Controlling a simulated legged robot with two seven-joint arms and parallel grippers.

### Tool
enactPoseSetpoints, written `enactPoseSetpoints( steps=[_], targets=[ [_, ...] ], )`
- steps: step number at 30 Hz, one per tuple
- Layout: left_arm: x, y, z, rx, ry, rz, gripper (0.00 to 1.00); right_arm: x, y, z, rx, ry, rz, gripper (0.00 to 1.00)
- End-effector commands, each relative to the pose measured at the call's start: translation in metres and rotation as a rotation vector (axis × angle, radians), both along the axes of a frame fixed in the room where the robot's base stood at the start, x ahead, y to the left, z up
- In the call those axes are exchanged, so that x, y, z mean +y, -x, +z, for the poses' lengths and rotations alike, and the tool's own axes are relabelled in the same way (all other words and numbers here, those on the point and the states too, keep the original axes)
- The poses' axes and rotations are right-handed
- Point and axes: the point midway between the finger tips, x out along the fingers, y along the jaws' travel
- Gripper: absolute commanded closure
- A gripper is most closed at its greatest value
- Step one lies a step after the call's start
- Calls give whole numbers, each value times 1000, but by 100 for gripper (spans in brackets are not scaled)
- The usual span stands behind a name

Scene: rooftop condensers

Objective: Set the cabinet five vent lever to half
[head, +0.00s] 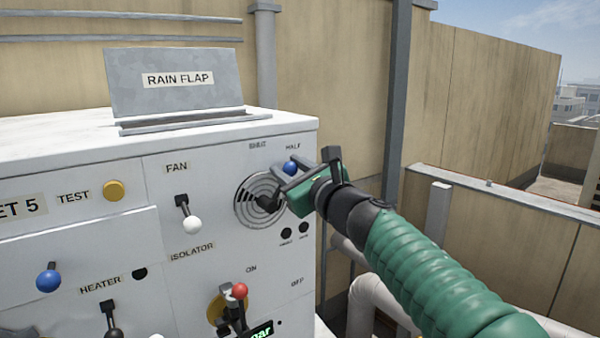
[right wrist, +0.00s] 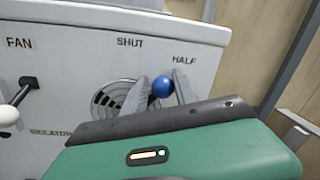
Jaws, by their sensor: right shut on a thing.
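The cabinet five (head: 85,180) is a white box with a panel of labelled controls. Its vent lever has a blue knob (head: 290,168) and a dark arm from a pivot in the round slotted vent (head: 243,207). The knob sits just below the HALF label (head: 293,147), right of the SHUT label (head: 257,145). My right gripper (head: 286,174) is shut on the blue knob, and its body hides part of the vent's right side. In the right wrist view the knob (right wrist: 162,87) is between the two grey fingers, a little left of and below HALF (right wrist: 184,58). My left gripper is out of view.
Left of the vent are the white-knobbed FAN lever (head: 191,222), a yellow TEST button (head: 113,190) and a blue knob (head: 48,279). The red-knobbed isolator lever (head: 238,292) is below. A grey RAIN FLAP (head: 175,98) stands on top. Pipes (head: 375,300) run at right.

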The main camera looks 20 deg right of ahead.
Motion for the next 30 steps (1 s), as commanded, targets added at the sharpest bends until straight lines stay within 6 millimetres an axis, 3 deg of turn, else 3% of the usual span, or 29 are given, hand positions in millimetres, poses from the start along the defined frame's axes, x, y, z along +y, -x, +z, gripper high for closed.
enactPoseSetpoints(
  steps=[1, 10, 11, 16, 26, 30],
  targets=[
    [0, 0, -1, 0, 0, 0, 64, -1, -2, -8, 11, 8, -2, 100],
    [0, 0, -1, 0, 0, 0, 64, 0, -2, -8, 11, 8, -1, 100],
    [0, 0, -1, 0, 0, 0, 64, 0, -2, -8, 11, 8, -1, 64],
    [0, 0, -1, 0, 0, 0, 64, 0, -1, -5, 7, 6, 0, 43],
    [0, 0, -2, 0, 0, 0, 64, 1, 3, -3, 2, 5, 1, 43],
    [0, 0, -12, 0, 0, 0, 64, -5, 24, -4, -2, 5, 1, 43]
  ],
)
